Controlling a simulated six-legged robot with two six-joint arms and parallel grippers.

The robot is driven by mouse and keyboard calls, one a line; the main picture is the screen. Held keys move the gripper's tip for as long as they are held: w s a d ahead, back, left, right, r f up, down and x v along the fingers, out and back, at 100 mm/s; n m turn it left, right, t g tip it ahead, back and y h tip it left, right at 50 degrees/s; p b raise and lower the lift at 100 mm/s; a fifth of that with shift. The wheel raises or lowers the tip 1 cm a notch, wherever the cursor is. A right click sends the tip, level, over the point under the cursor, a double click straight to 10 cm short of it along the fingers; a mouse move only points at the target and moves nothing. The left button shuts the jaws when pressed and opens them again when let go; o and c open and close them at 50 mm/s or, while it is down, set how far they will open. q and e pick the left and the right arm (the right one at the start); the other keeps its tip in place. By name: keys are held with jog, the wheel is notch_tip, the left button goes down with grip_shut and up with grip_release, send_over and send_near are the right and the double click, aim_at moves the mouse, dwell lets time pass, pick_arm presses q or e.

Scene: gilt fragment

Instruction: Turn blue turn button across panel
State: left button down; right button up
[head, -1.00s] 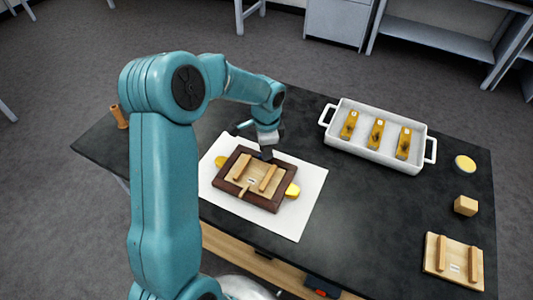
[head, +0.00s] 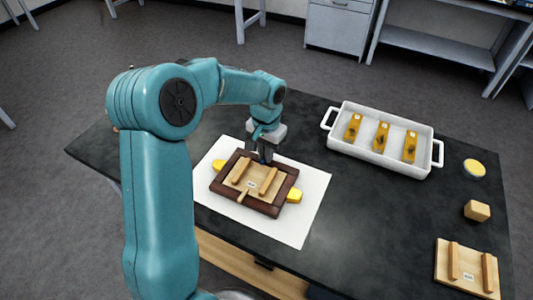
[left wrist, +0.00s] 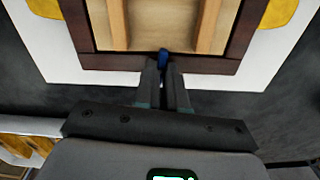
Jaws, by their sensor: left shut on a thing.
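The panel is a light wooden board (head: 256,183) with two raised strips, set in a dark brown frame (head: 262,207) on a white sheet. It also shows in the left wrist view (left wrist: 150,25). A small blue turn button (left wrist: 163,56) sits at the frame's edge nearest my left gripper (left wrist: 165,75). My left gripper, also in the head view (head: 264,158), is shut on the blue button at the frame's far side. The fingers partly hide the button, so its exact angle is hard to tell. A wooden turn button (head: 243,196) shows on the near side. My right gripper is not in view.
Yellow pieces (head: 294,195) stick out at the frame's sides on the white sheet (head: 312,212). A white tray (head: 346,148) with several yellow-brown items stands at the back right. A yellow disc (head: 474,168), a wooden block (head: 477,211) and another board (head: 450,268) lie at the right.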

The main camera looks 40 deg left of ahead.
pick_arm(q)
jog(key=shift+n, duration=0.6)
jog(key=c, duration=1.2)
grip_release()
jog(key=shift+r, duration=0.1)
notch_tip(320, 180, up, 16)
jog(key=shift+p, duration=0.4)
